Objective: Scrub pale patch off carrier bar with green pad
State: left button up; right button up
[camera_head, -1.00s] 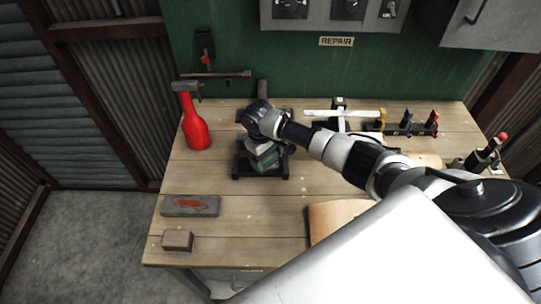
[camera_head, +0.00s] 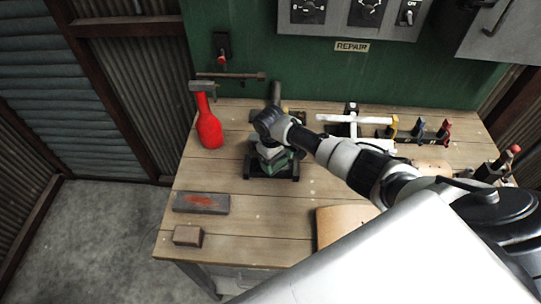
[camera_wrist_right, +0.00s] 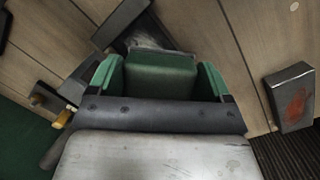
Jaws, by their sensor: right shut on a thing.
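My right gripper (camera_head: 276,160) points down over a black stand (camera_head: 293,177) on the workbench. In the right wrist view its green-tipped fingers (camera_wrist_right: 160,82) are shut on a green pad (camera_wrist_right: 162,68) between them. A pale grey surface (camera_wrist_right: 143,43) shows just beyond the pad, and a dark bar-like piece (camera_wrist_right: 121,20) lies past it. The gripper and pad hide most of what is beneath; I cannot tell whether the pad touches it. I cannot pick out the carrier bar or its pale patch for certain. My left gripper is not in view.
A grey block with a red mark (camera_head: 201,202) and a small brown block (camera_head: 187,236) lie front left. A white bar (camera_head: 352,119) and coloured clamps (camera_head: 418,131) are back right.

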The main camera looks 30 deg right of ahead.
jog(key=shift+s+d+f, duration=0.15)
jog(key=shift+s+d, duration=0.3)
jog(key=shift+d, duration=0.3)
jog(key=shift+s+d+f, duration=0.1)
jog(key=shift+s+d, duration=0.35)
jog(key=shift+d, duration=0.3)
jog(key=shift+o, duration=0.5)
jog(key=shift+s+d+r, duration=0.1)
jog(key=shift+s+d, duration=0.25)
jog(key=shift+s, duration=0.15)
jog(key=shift+s+d, duration=0.1)
jog(key=shift+d, duration=0.1)
grip_shut()
jog(key=shift+s+d+r, duration=0.1)
jog(key=shift+d+r, duration=0.15)
jog(key=shift+d, duration=0.1)
jog(key=r, duration=0.2)
jog(key=w+r, duration=0.1)
jog(key=r, duration=0.1)
jog(key=shift+a, duration=0.35)
jog(key=shift+s+r, duration=0.15)
jog(key=shift+r, duration=0.6)
jog(key=shift+r, duration=0.1)
jog(key=shift+r, duration=1.4)
